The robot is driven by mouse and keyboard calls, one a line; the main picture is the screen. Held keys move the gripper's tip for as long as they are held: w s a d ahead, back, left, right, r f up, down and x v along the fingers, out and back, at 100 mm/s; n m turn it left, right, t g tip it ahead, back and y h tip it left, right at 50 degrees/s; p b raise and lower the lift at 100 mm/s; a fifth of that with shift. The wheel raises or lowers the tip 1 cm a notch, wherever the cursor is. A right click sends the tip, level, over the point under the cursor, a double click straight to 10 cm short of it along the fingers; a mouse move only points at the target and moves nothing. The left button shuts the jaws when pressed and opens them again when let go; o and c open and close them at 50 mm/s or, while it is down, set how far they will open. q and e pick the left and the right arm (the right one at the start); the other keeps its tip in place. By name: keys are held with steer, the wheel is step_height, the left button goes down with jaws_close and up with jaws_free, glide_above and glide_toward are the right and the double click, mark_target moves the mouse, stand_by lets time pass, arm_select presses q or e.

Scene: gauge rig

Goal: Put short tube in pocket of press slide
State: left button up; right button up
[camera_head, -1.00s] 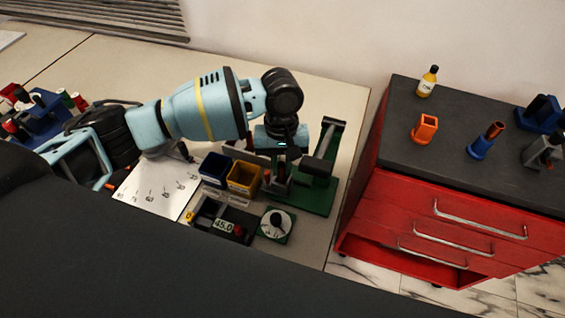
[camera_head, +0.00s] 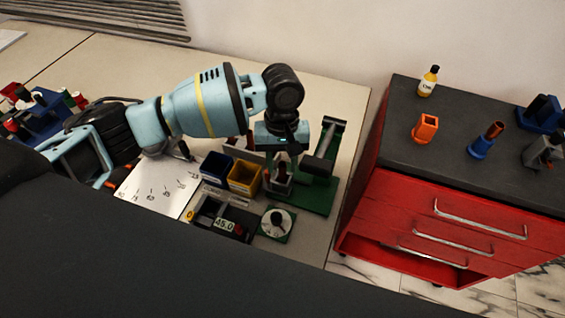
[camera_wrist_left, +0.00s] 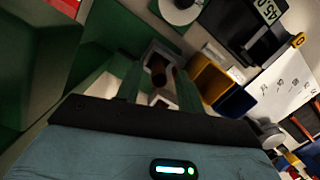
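The short tube (camera_wrist_left: 158,72), brown with a dark open end, stands in the pocket of the grey press slide (camera_wrist_left: 151,56) in the left wrist view. In the head view the slide (camera_head: 279,186) shows on the green press base (camera_head: 318,198), below my left gripper (camera_head: 283,163). In the wrist view the two fingers of my left gripper (camera_wrist_left: 158,88) are spread apart, with gaps on both sides of the tube. The gripper is open and close above the slide. How deep the tube sits cannot be told. My right gripper is not in view.
A blue bin (camera_head: 215,168) and a yellow bin (camera_head: 244,178) stand left of the press. A gauge display (camera_head: 224,224) and a round dial (camera_head: 277,223) are in front. The press column (camera_head: 325,148) rises close to the gripper's right. A red cabinet (camera_head: 440,215) stands farther right.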

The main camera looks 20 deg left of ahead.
arm_select(q)
step_height(320, 180, up, 11)
steer(key=w+p, duration=0.1)
steer(key=shift+w+a, duration=0.25)
steer(key=shift+w, duration=0.05)
stand_by(1.3)
